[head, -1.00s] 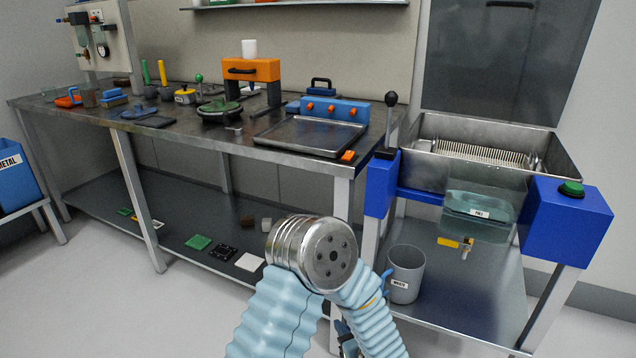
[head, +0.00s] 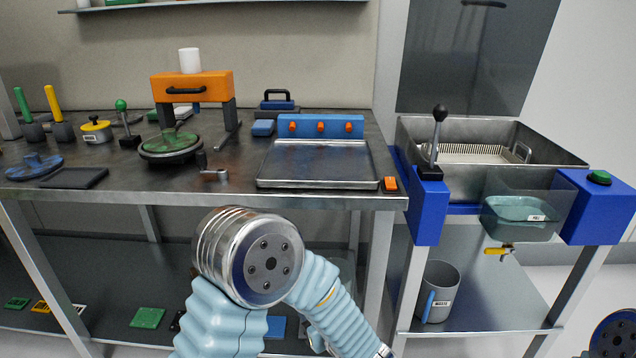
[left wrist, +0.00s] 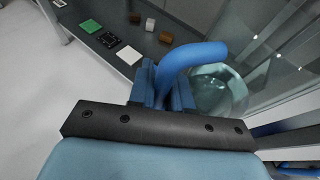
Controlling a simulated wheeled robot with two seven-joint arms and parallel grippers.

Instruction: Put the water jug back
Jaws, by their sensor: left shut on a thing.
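The water jug (left wrist: 222,92) is clear, with pale teal water inside and a curved blue handle (left wrist: 200,54). My left gripper (left wrist: 164,88) is shut on that handle in the left wrist view. The jug's body is right of the fingers, and its lower part is partly hidden. In the head view my left arm covers most of the gripper and jug; only a faint clear shape shows behind the forearm. My right gripper is not in view.
The bench holds a metal tray (head: 318,180), an orange press (head: 192,86) and several tools. Right of it are a steel basin (head: 570,160), a clear tank (head: 540,228) with a yellow tap, and a grey mug (head: 446,300). A lower shelf (head: 100,295) holds small plates.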

